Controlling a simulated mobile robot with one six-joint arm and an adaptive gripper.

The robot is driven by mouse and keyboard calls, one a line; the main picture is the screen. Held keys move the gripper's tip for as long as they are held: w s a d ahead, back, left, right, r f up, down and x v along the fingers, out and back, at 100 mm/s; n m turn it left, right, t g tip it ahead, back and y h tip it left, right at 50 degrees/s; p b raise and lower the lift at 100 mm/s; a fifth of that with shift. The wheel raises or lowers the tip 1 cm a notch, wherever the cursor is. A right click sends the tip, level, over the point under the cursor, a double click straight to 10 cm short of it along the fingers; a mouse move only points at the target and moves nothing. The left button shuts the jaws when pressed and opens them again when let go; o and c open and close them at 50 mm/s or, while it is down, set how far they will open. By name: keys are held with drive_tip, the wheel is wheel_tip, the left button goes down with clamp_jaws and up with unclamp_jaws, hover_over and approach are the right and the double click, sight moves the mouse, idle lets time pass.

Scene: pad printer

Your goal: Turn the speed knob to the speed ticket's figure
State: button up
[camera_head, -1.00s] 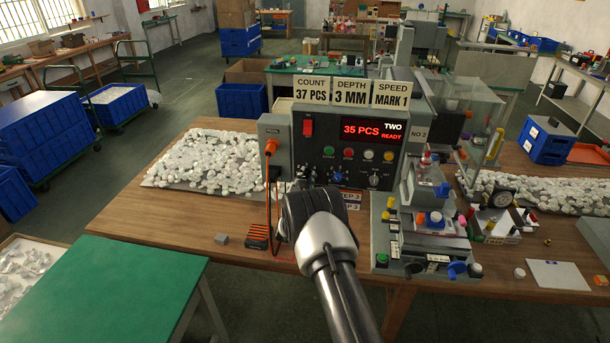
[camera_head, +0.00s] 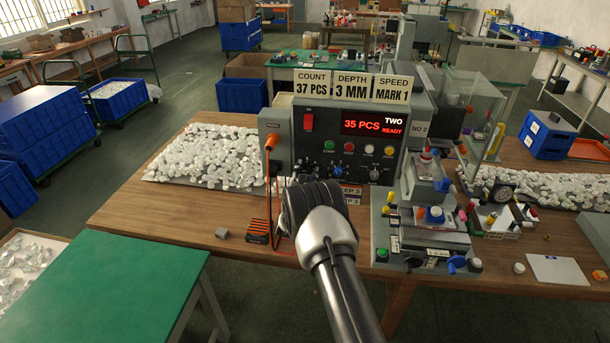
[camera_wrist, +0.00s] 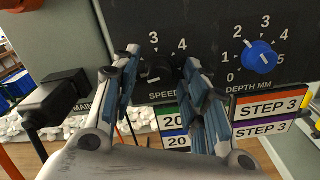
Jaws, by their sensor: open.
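The speed ticket (camera_head: 392,89) stands on top of the machine's control box (camera_head: 290,125) and reads "SPEED MARK 1". In the wrist view the black speed knob (camera_wrist: 158,71) sits on the dark panel above the "SPEED" label, with 3 and 4 legible on its scale. The fingers partly cover it, and its pointer is hard to read. My gripper (camera_wrist: 161,66) is open, with one finger on each side of the knob in the picture. I cannot tell whether they touch it. In the head view my arm hides the speed knob.
The blue depth knob (camera_wrist: 260,57) is just right of my fingers. "STEP 3" signs (camera_wrist: 274,107) hang below the panel. A black connector (camera_wrist: 60,98) juts out at left. White pieces (camera_head: 207,155) lie left of the machine.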

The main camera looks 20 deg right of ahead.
drive_tip(key=v, duration=1.2)
drive_tip(key=a+r+m+g+y+b, duration=0.1)
drive_tip(key=a+r+m+y+b, duration=0.2)
drive_tip(key=a+r+m+y, duration=0.35)
drive_tip(key=s+a+r+m+g+y+b, duration=0.3)
drive_tip(key=s+a+r+m, duration=0.4)
drive_tip(key=s, duration=0.4)
drive_tip(key=s+a+f+m+g+b, duration=0.1)
drive_tip(key=s+m, duration=0.4)
drive_tip(key=s, duration=1.2)
drive_tip(key=s+a+f+m+g+b, duration=0.1)
drive_tip(key=s+f+m+g+b, duration=0.2)
drive_tip(key=s, duration=1.3)
drive_tip(key=m+g, duration=0.2)
drive_tip(key=m, duration=0.1)
drive_tip(key=shift+s+a+b, duration=0.3)
drive_tip(key=shift+s+b, duration=0.1)
